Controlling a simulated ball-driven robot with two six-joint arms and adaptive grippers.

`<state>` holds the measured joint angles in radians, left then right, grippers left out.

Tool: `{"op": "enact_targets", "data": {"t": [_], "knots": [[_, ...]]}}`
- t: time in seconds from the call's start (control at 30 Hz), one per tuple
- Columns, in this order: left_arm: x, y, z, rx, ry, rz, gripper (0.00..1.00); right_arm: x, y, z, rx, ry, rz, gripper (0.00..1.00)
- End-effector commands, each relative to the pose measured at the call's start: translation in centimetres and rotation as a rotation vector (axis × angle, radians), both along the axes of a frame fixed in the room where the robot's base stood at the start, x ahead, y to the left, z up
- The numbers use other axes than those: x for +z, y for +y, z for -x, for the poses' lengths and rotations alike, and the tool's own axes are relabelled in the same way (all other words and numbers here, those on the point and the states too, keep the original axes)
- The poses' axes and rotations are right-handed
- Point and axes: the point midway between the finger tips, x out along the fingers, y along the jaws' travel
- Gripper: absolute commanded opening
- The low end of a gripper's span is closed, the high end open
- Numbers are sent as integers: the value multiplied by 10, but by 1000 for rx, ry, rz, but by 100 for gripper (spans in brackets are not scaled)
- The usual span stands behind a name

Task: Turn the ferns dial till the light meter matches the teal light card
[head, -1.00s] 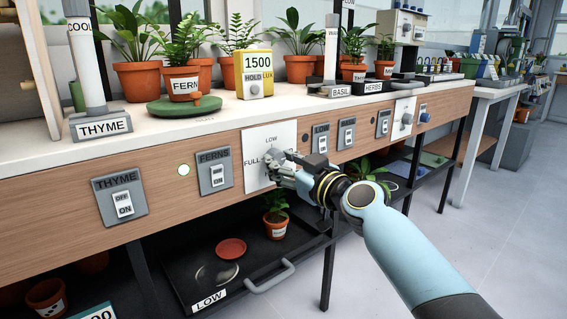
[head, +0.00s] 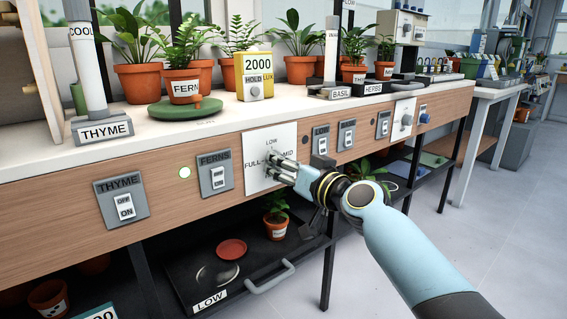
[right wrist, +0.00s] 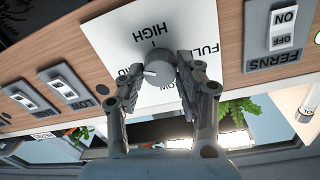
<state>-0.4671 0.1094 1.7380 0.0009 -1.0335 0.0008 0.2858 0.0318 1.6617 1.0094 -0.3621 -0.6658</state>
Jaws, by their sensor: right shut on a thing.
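The ferns dial is a grey round knob (right wrist: 160,70) on a white plate (head: 258,140) marked LOW, MID, HIGH and FULL. My right gripper (head: 278,168) is shut on the knob, which its fingers mostly hide in the head view. In the right wrist view, the gripper (right wrist: 158,78) has a finger on either side of the knob. A pale mark on the knob faces left there, toward a partly hidden label. The yellow light meter (head: 254,76) reads 2000 LUX. A teal-edged card (head: 92,314) is cut off at the bottom left; only its last digits, 00, show. My left gripper is out of view.
A FERNS switch (head: 216,176) sits left of the dial plate, with a lit round lamp (head: 185,173) beside it. A THYME switch (head: 121,201) is further left. A dark LOW tray (head: 215,285) lies on the shelf below. The floor at right is clear.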

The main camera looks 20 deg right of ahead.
Motion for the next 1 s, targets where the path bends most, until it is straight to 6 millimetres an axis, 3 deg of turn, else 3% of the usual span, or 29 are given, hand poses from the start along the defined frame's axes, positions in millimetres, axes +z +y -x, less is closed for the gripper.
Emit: {"op": "enact_targets", "data": {"t": [1.0], "knots": [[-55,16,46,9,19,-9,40,1,-1,0,0,313,-858,2]]}}
